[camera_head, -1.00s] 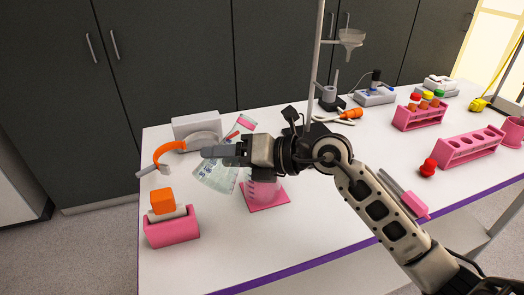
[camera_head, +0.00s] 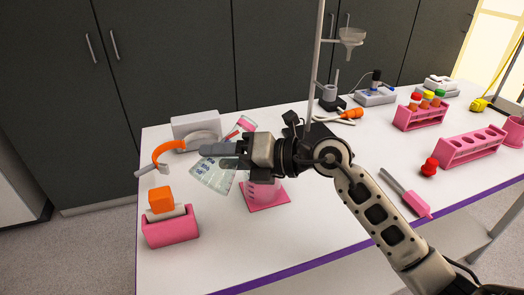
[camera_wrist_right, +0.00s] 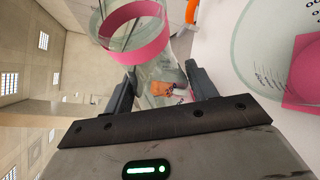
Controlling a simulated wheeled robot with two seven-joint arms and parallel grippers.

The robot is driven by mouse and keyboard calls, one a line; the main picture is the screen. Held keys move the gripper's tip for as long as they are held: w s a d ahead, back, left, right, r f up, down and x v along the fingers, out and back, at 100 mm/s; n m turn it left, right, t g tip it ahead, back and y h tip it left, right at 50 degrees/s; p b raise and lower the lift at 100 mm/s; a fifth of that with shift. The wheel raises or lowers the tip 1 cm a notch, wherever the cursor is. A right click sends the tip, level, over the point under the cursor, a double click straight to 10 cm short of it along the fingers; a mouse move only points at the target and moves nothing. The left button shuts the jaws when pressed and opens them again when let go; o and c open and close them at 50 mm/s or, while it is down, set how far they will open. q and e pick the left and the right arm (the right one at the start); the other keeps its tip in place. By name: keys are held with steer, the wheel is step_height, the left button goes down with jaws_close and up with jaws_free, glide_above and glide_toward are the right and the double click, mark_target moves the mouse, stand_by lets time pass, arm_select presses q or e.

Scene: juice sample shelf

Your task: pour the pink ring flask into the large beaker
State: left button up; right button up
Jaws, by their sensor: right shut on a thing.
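My right gripper (camera_head: 222,149) is shut on the pink ring flask (camera_head: 212,176), a clear conical flask held above the table. The flask is tilted, its wide base toward the lower left and its pink-ringed neck toward the upper right. In the right wrist view its pink ring (camera_wrist_right: 140,30) shows above the fingers (camera_wrist_right: 160,85). The large beaker (camera_head: 262,190) stands upright on a pink mat just below and right of the gripper, partly hidden by it. The beaker's clear wall (camera_wrist_right: 262,45) also shows at the right of the wrist view. My left gripper is out of view.
Orange-banded headgear (camera_head: 170,150) and a pink holder with an orange block (camera_head: 170,232) are at the left. A stand with a pole (camera_head: 317,65) rises behind my right gripper. Pink racks (camera_head: 468,150) are at the right. The front middle of the table is clear.

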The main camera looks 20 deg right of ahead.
mark_target(226, 140)
steer(key=shift+s+a+r+m+y, duration=0.15)
steer(key=shift+r+m+y, duration=0.25)
steer(key=shift+r+m, duration=0.25)
steer(key=shift+c, duration=0.2)
stand_by(0.5)
steer(key=shift+a+f+m+y+b, duration=0.15)
steer(key=shift+m+y+b, duration=0.45)
steer(key=shift+b, duration=0.6)
steer(key=shift+w+d+r+m+t+y+p, duration=0.3)
steer(key=shift+d+r+m+p, duration=0.25)
steer(key=shift+r+m+p, duration=0.2)
stand_by(1.0)
steer(key=shift+r+m+y+p, duration=0.3)
steer(key=shift+r+m+p, duration=0.25)
steer(key=shift+m+p, duration=0.3)
stand_by(2.3)
steer(key=shift+d, duration=0.1)
stand_by(0.5)
